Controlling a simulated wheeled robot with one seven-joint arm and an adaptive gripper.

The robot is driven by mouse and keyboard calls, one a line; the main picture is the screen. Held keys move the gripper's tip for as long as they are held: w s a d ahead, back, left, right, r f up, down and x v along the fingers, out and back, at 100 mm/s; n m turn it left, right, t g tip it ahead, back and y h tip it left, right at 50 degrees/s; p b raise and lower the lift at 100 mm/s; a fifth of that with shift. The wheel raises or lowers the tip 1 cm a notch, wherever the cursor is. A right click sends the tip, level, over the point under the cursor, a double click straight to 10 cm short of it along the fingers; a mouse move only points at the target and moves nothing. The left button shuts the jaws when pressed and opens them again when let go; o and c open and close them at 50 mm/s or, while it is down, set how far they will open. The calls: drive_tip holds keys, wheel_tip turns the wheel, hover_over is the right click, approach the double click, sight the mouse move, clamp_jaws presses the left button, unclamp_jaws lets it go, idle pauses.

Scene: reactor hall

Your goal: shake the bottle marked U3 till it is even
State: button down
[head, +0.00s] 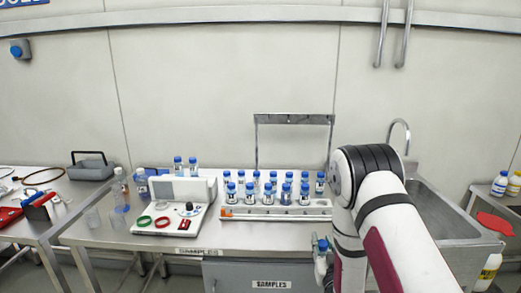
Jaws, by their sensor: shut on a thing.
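My gripper (318,246) is low in front of the bench's front edge, beside my arm and largely hidden by it. It is shut on a small blue-capped bottle (321,266), held clear of the bench top. The bottle's mark is too small to read, and I cannot tell whether its contents are even. Several similar blue-capped bottles stand upright in a white rack (262,214) on the bench behind. I cannot make out U3 on any of them.
A white instrument (182,190) with red and green rings stands left of the rack on the steel bench (240,236). A sink (440,212) lies right of my arm. The front strip of the bench is clear.

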drive_tip(key=shift+f, duration=0.3)
drive_tip(key=shift+s+r+p, duration=0.1)
drive_tip(key=shift+r+p, duration=1.3)
drive_tip(key=shift+r, duration=0.95)
wheel_tip(320, 180, down, 5)
drive_tip(key=shift+r+b, duration=0.2)
drive_tip(key=shift+b, duration=0.3)
drive_tip(key=shift+r+p, duration=1.35)
drive_tip(key=shift+r, duration=0.9)
drive_tip(key=shift+f, duration=0.3)
drive_tip(key=shift+f+b, duration=0.45)
drive_tip(key=shift+f, duration=1.55)
